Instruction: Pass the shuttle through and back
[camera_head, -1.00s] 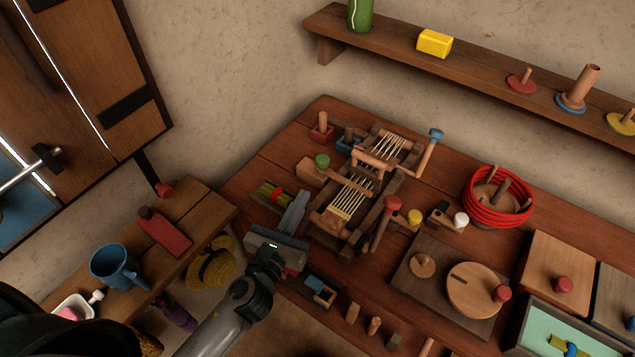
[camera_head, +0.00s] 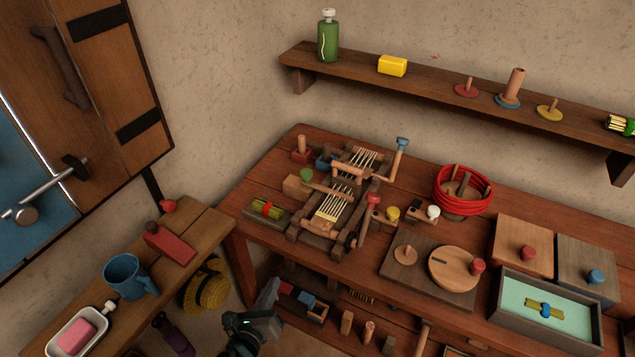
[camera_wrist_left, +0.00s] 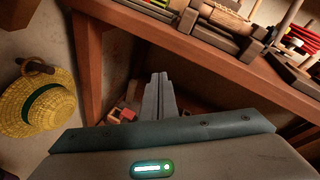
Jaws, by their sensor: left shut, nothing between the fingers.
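The small wooden loom (camera_head: 333,205) with pale warp threads stands on the table's left part. A wooden piece with a green knob (camera_head: 306,174) sits at its left side, with a thin stick running across the frame. I cannot tell for sure which piece is the shuttle. The loom has a blue-tipped lever (camera_head: 402,143) and a red-knobbed handle (camera_head: 372,198). My left gripper (camera_head: 270,288) is shut and empty, below and in front of the table's left edge, apart from the loom. In the left wrist view its fingers (camera_wrist_left: 160,80) are together. My right gripper is not in view.
A bench (camera_head: 195,232) with a blue mug (camera_head: 123,275) stands at the left. A straw hat (camera_head: 207,287) hangs between it and the table. A lower shelf (camera_head: 330,335) lies near my left gripper. A red coil (camera_head: 463,190) sits right of the loom.

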